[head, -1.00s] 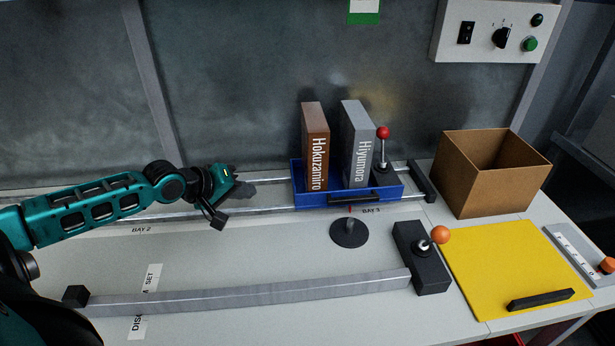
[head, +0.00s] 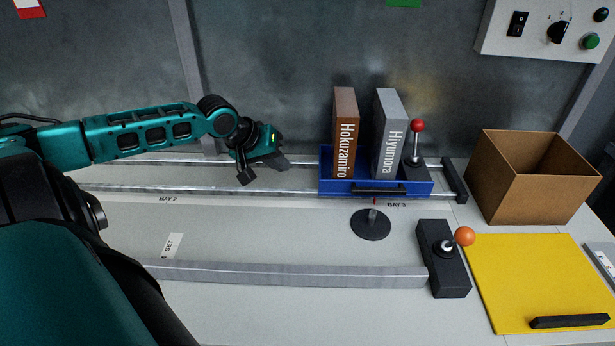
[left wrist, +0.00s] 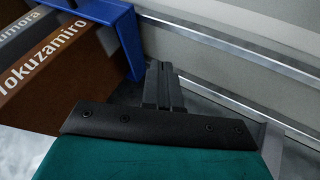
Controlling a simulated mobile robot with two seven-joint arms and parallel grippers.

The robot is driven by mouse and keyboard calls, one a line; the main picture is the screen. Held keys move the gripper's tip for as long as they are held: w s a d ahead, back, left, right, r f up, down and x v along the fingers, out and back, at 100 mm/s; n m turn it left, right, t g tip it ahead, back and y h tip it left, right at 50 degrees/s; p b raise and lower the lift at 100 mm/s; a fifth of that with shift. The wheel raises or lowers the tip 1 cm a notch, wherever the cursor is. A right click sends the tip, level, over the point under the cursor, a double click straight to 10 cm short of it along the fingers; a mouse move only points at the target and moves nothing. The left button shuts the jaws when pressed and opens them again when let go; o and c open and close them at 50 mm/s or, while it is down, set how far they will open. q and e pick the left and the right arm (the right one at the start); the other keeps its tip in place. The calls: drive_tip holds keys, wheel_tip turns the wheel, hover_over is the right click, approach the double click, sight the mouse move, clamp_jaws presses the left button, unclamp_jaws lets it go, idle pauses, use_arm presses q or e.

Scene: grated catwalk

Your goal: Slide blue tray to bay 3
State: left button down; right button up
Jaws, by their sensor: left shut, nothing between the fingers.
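The blue tray (head: 345,188) sits on two rails at the BAY 3 label (head: 397,205), holding a brown block marked Hokuzamiro (head: 345,135) and a grey block marked Hiyunora (head: 390,135). A black handle (head: 380,190) is on its front. My left gripper (head: 284,161) is shut and empty, left of the tray with a small gap between them. In the left wrist view its fingers (left wrist: 162,88) point toward the tray's blue end wall (left wrist: 122,35). My right gripper is not in view.
A black end block (head: 454,181) closes the rails on the right. A red-knobbed lever (head: 417,127) stands behind the tray. A cardboard box (head: 530,190) and yellow mat (head: 540,285) are right.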

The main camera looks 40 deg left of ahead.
use_arm(q)
drive_tip(key=shift+w+f, duration=0.35)
drive_tip(key=shift+f, duration=0.15)
drive_tip(key=b+x, duration=0.1)
drive_tip(key=x, duration=0.3)
drive_tip(key=shift+d+b, duration=0.1)
drive_tip(key=shift+b, duration=0.2)
drive_tip(key=shift+w+d+r, duration=0.15)
drive_tip(key=shift+w+d, duration=0.55)
drive_tip(key=shift+d, duration=0.1)
drive_tip(key=shift+w+d, duration=0.55)
drive_tip(key=shift+d, duration=0.15)
